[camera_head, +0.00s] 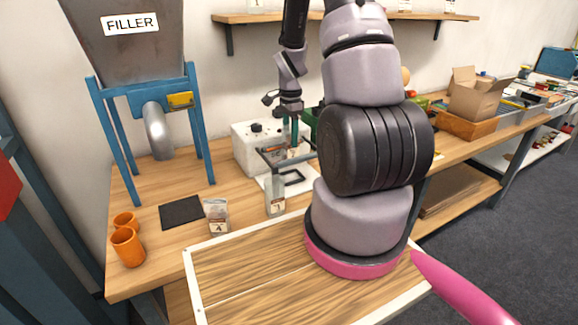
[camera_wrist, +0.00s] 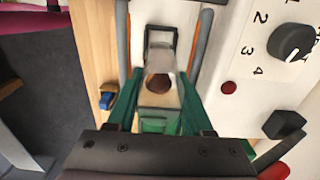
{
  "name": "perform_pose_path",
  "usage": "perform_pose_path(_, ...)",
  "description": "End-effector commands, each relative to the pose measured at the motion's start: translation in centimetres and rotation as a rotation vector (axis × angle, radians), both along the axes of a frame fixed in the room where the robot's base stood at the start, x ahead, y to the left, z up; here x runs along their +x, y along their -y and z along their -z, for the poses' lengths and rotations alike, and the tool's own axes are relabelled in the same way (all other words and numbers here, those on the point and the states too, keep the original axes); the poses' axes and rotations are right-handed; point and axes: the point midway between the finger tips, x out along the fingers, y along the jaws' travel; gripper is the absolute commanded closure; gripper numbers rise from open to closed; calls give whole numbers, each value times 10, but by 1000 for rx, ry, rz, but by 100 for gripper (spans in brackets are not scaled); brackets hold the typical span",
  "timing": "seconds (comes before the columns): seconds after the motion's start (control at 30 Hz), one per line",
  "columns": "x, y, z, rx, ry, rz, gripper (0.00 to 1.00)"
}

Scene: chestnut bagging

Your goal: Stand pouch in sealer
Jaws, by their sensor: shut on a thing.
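My gripper (camera_head: 293,146) points down at the sealer and is shut on a pouch. In the wrist view its green fingers (camera_wrist: 158,88) sit on both sides of the pouch (camera_wrist: 158,84), which has a clear film part and something brown inside. The sealer (camera_head: 249,143) is a white box with a knob, and its panel (camera_wrist: 252,72) fills the right of the wrist view. The pouch is between the sealer's long bars (camera_wrist: 203,45). I cannot tell whether its base touches the sealer. In the head view the pouch is mostly hidden by my gripper and the frame.
A pouch marked A (camera_head: 217,217) and another pouch (camera_head: 275,196) stand on the bench. The filler (camera_head: 130,45) stands at left, with a dark mat (camera_head: 181,212) and orange cups (camera_head: 127,246) near it. A white-rimmed tray (camera_head: 192,277) lies in front. A cardboard box (camera_head: 477,97) is at right.

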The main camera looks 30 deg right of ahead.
Motion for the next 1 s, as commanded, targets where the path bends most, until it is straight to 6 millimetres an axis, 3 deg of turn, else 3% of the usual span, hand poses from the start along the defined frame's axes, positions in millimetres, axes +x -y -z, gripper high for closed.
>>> perform_pose_path(0.1, -1, 1, 22, 1, -4, 2, 100)
perform_pose_path(0.37, -1, 0, 44, 1, -3, 2, 100)
perform_pose_path(0.53, -1, 0, 70, 1, -4, 0, 100)
perform_pose_path(0.93, 0, 0, 77, 0, -1, 1, 100)
perform_pose_path(0.97, 0, 0, 77, 0, -1, 1, 41)
perform_pose_path(1.0, 0, 0, 77, 0, 0, 1, 36)
